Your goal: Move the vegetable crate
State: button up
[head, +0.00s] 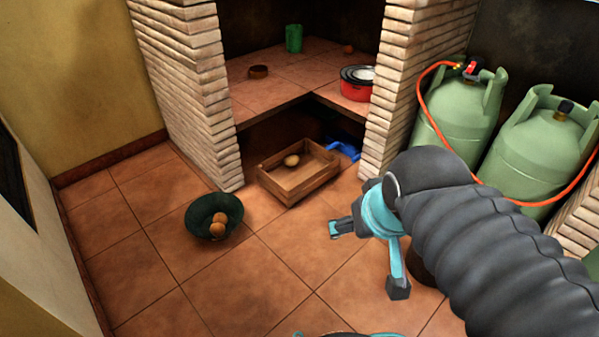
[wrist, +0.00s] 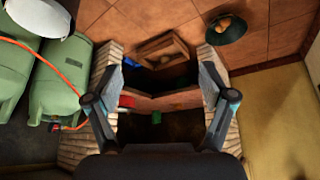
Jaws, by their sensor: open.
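The vegetable crate (head: 300,190) is a low wooden box on the tiled floor, at the mouth of the opening under the brick counter. One pale brown, potato-like vegetable (head: 292,160) lies in it. The crate also shows at the top middle of the wrist view (wrist: 186,46), beyond my fingers. My gripper (head: 366,259) is open and empty, with its two fingers spread wide. In the head view it is in front of and to the right of the crate, apart from it. In the wrist view the fingers (wrist: 157,70) stand either side of the counter opening.
A dark green bowl (head: 199,213) with brown round items stands on the floor left of the crate. A blue object (head: 344,151) lies right behind the crate. Brick pillars (head: 190,90) flank the opening. Green gas cylinders (head: 455,115) stand right. The front floor is mostly clear.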

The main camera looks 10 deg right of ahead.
aim_at(290, 185)
jog(key=k, duration=0.45)
jog(key=u, duration=0.55)
jog(key=i, duration=1.6)
jog(key=z, duration=0.65)
